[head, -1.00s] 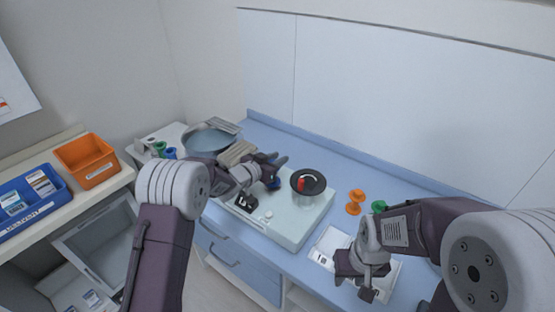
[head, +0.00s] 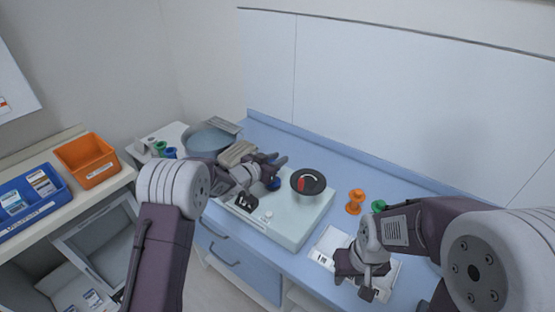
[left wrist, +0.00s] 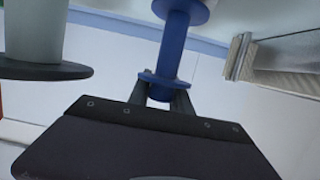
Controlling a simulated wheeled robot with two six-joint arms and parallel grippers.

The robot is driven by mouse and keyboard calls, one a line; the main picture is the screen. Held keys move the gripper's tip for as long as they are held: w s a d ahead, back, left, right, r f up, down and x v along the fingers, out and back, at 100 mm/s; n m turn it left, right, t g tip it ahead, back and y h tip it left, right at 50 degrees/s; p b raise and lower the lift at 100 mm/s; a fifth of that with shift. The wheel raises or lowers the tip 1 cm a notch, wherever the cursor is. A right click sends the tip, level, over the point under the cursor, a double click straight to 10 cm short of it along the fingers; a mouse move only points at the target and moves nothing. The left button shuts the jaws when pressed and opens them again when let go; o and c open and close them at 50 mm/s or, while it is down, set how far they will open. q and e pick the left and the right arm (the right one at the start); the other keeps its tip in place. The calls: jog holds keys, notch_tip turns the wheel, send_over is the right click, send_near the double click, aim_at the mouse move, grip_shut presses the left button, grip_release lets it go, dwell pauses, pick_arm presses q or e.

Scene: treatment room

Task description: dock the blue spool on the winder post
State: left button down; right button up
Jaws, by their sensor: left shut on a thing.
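The blue spool (head: 273,184) is held in my left gripper (head: 273,168) over the pale winder box (head: 285,232), just left of a dark round disc (head: 308,181) with a red piece on it. In the left wrist view, the blue spool (left wrist: 175,45) stands between the finger tips, with one flange close to them. I cannot make out a separate winder post or whether the spool touches the box. My right gripper (head: 364,284) hangs over a white sheet at the front right. Its finger gap is unclear.
An orange spool (head: 355,202) and a partly hidden green spool (head: 378,206) stand right of the box. A blue-grey basin (head: 206,138) is at the back left. Blue (head: 40,193) and orange (head: 87,160) bins sit on the left shelf. The dark disc stands close to the left gripper.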

pick_arm(q)
jog(key=shift+f+b, duration=0.4)
jog(key=shift+f, duration=0.2)
pick_arm(e)
jog(key=shift+f, duration=0.45)
pick_arm(q)
jog(key=c, duration=1.5)
grip_release()
jog(key=shift+o, duration=0.2)
